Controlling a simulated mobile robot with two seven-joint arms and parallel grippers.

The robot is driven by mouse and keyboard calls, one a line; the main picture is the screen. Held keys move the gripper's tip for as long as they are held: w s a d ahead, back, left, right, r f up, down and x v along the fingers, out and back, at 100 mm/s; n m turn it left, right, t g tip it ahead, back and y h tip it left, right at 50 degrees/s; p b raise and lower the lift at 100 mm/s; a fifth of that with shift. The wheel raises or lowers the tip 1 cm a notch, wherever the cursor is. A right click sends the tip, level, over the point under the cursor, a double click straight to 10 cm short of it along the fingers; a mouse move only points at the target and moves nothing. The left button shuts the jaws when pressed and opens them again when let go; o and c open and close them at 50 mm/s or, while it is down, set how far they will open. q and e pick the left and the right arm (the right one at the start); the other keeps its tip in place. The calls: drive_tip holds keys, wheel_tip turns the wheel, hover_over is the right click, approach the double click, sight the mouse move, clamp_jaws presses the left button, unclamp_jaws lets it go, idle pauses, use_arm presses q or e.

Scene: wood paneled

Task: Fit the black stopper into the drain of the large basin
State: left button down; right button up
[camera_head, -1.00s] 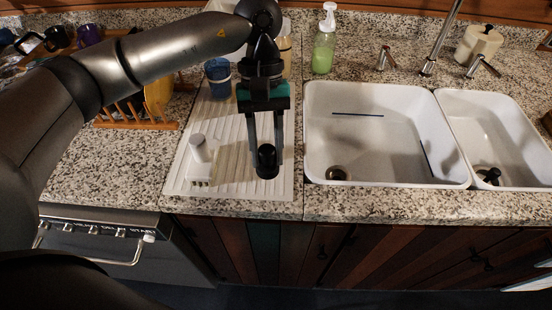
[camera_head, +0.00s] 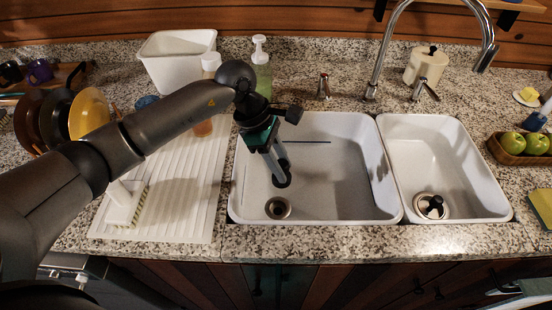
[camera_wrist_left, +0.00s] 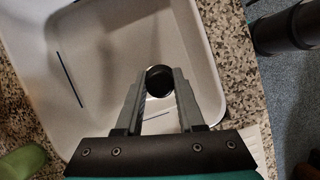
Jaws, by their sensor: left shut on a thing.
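My left gripper (camera_head: 276,166) is over the large basin (camera_head: 345,212), shut on the black stopper (camera_head: 282,181). In the left wrist view, the stopper (camera_wrist_left: 159,79) sits as a dark round piece between the two fingertips. The large basin's drain (camera_head: 278,208), a metal ring with a dark centre, shows just in front of and below the stopper in the head view. The stopper appears apart from the drain. In the wrist view the stopper and fingers hide most of the drain area. My right gripper is not in view.
The small basin (camera_head: 465,172) on the right has a drain with a black piece (camera_head: 435,206) in it. A faucet (camera_head: 376,70) rises behind the basins. A white brush (camera_head: 124,203) lies on the drainboard (camera_head: 185,205) to the left. A soap bottle (camera_head: 261,70) stands behind.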

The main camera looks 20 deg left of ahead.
use_arm(q)
drive_tip(key=f+n, duration=0.1)
drive_tip(key=n, duration=0.1)
drive_tip(key=w+f+n+t, duration=0.1)
drive_tip(key=f, duration=0.1)
drive_tip(key=a+f+n+t, duration=0.1)
drive_tip(key=f+n, duration=0.1)
drive_tip(key=shift+w+f+n+y, duration=0.1)
drive_tip(key=shift+w+n+y, duration=0.2)
drive_tip(key=shift+w, duration=0.1)
drive_tip(key=shift+w+a+f+n+t, duration=0.2)
drive_tip(key=shift+a+f+n+t, duration=0.1)
drive_tip(key=shift+f+n, duration=0.2)
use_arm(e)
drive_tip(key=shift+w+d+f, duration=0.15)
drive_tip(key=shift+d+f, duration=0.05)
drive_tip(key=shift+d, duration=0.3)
use_arm(q)
drive_tip(key=shift+d+b, duration=0.1)
drive_tip(key=shift+b, duration=0.3)
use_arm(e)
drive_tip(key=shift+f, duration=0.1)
use_arm(q)
wheel_tip(320, 180, down, 10)
drive_tip(key=b, duration=0.8)
drive_tip(key=shift+r, duration=0.1)
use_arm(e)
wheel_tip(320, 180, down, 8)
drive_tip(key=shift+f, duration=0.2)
